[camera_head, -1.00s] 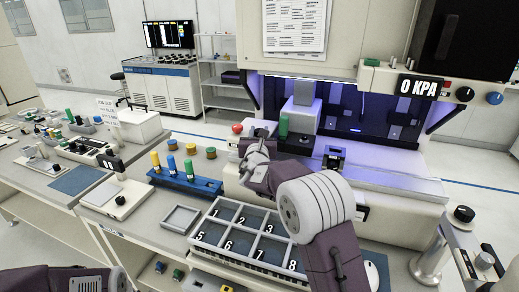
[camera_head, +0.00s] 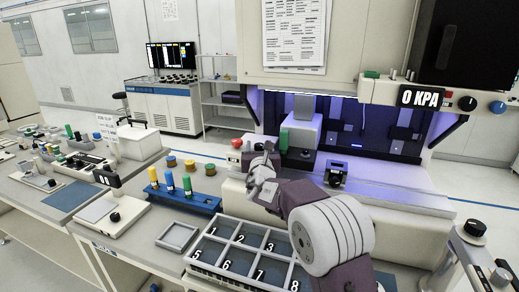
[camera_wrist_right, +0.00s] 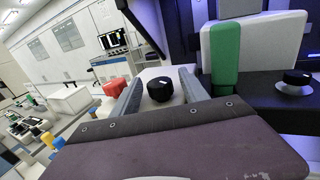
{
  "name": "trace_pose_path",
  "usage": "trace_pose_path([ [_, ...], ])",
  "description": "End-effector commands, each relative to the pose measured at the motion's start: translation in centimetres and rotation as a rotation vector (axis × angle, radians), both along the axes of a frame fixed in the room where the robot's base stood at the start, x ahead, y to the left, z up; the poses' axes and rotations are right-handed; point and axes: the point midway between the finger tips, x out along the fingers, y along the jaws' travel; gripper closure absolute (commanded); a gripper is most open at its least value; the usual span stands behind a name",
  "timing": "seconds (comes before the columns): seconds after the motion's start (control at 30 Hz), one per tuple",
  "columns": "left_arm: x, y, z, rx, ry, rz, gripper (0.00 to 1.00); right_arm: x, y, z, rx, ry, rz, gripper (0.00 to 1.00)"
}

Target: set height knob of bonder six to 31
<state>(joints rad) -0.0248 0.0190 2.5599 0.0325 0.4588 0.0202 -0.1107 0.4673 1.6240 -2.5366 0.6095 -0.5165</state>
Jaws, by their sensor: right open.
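A black knob (camera_wrist_right: 160,88) with a white mark on top shows between the two fingers of my right gripper (camera_wrist_right: 160,92) in the right wrist view. The fingers are open on either side of it; I cannot tell whether they touch it. In the head view the right gripper (camera_head: 265,163) is in front of the bonder (camera_head: 400,190), near its left end, and largely hides this knob. A second black knob (camera_wrist_right: 297,78) is farther right, beyond a green handle (camera_wrist_right: 225,60). No knob label or height value is readable. My left gripper is out of view.
A red button (camera_wrist_right: 115,87) sits just left of the gripper. A numbered tray (camera_head: 240,228) lies below my right arm. Blue-based colored pegs (camera_head: 185,195) stand to the left. A display reading 0 KPA (camera_head: 422,97) hangs at upper right.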

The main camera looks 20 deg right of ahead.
Motion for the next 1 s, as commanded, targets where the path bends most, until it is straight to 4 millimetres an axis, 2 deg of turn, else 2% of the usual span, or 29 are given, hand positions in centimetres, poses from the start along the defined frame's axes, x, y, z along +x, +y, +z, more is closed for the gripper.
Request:
trace_pose_path([
  [0.17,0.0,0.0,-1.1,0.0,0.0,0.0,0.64,-2.3,0.6,-0.2,0.001,-0.002,0.001,0.48],
  [0.4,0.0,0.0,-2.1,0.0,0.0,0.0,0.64,-6.5,1.5,-0.1,0.0,-0.002,0.002,0.48],
  [0.53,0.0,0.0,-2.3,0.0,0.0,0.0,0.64,-8.0,1.8,0.0,0.001,-0.002,0.001,0.48],
  [0.7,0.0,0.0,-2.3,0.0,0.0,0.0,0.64,-8.7,2.0,0.1,0.0,-0.002,0.001,0.48],
  [1.0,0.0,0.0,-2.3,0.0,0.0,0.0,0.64,-8.7,2.0,0.1,0.0,-0.002,0.0,0.48],
])
